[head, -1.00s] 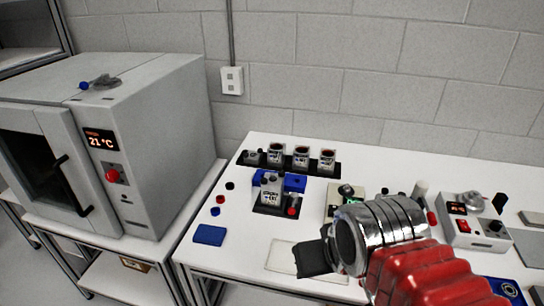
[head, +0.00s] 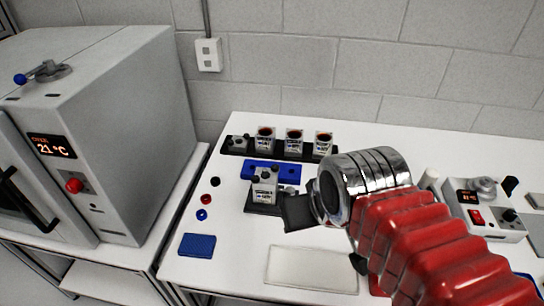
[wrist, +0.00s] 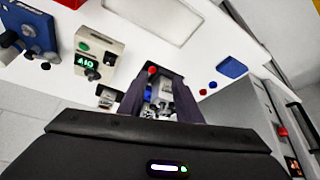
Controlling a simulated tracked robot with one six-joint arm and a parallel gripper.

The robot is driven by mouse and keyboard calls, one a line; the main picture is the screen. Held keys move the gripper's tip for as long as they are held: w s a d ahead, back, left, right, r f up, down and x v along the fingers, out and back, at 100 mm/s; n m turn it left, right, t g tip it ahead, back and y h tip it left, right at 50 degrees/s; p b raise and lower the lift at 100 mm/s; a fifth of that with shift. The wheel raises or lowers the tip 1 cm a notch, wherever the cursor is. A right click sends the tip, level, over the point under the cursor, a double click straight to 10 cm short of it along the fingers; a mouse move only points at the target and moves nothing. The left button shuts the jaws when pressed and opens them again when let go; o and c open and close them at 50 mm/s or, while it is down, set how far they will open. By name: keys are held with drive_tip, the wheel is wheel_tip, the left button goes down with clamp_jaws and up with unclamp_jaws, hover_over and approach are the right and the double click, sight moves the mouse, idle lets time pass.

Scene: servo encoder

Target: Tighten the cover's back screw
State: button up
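A small light-grey servo unit with black parts on top (head: 264,184) stands on a black fixture (head: 262,209) in the head view. A blue bracket (head: 284,171) is behind it. My gripper (head: 297,212), dark, is just right of the fixture in the head view, its fingers pointing left. In the wrist view my gripper (wrist: 158,82) shows two dark fingers apart, with the servo unit (wrist: 160,98) seen between and beyond them. Nothing is seen clamped. The cover's back screw is too small to make out.
A black rack (head: 280,151) with several small cups stands behind. Small coloured rings (head: 205,199) and a blue pad (head: 197,245) lie left. A pale mat (head: 312,269) lies in front. An oven (head: 120,130) is at left. A control box (head: 485,213) stands right.

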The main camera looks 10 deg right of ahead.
drive_tip(key=shift+o, duration=0.6)
wheel_tip(320, 180, up, 8)
drive_tip(key=n+g, duration=0.6)
drive_tip(key=n, duration=2.1)
hover_over(275, 166)
drive_tip(key=shift+r, duration=0.15)
wheel_tip(275, 166, down, 14)
drive_tip(key=shift+r, duration=0.1)
